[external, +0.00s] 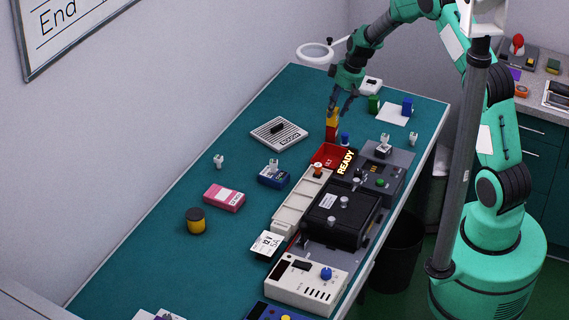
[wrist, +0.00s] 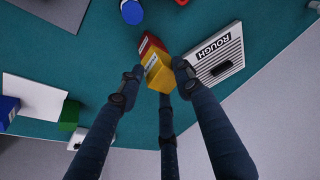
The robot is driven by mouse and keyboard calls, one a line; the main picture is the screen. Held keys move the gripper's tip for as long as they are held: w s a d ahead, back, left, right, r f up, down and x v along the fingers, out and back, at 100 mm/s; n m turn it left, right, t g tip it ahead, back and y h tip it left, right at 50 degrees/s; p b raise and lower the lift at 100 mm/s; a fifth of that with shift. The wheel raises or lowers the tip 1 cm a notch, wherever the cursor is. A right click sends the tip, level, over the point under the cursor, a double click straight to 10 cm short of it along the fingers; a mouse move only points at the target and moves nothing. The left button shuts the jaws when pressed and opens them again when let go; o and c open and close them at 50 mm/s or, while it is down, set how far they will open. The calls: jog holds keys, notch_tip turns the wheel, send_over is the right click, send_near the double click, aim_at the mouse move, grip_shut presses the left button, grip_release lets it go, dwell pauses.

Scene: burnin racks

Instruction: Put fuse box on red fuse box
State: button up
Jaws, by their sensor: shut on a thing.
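My gripper (external: 340,98) points down near the far end of the teal table and is shut on a yellow fuse box (external: 332,115). In the wrist view the yellow fuse box (wrist: 158,72) sits between the dark fingers (wrist: 156,78), with a label on its side. The red fuse box (external: 331,132) stands directly below the yellow one in the external view. In the wrist view the red fuse box (wrist: 150,44) shows just beyond it, partly covered by it. The two look in contact or nearly so; I cannot tell if there is a gap.
A red tray (external: 322,158) and a blue cylinder (external: 345,138) are close by. A ribbed panel (external: 278,133) marked ROUGH in the wrist view lies left. The table's left side has free room.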

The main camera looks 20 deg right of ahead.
jog(key=shift+f, duration=0.15)
jog(key=o, duration=1.1)
jog(key=shift+o, duration=0.2)
jog(key=shift+r, duration=0.2)
jog(key=shift+d+r, duration=0.1)
jog(key=shift+r, duration=0.45)
jog(key=v, duration=1.1)
jog(key=shift+s, duration=0.1)
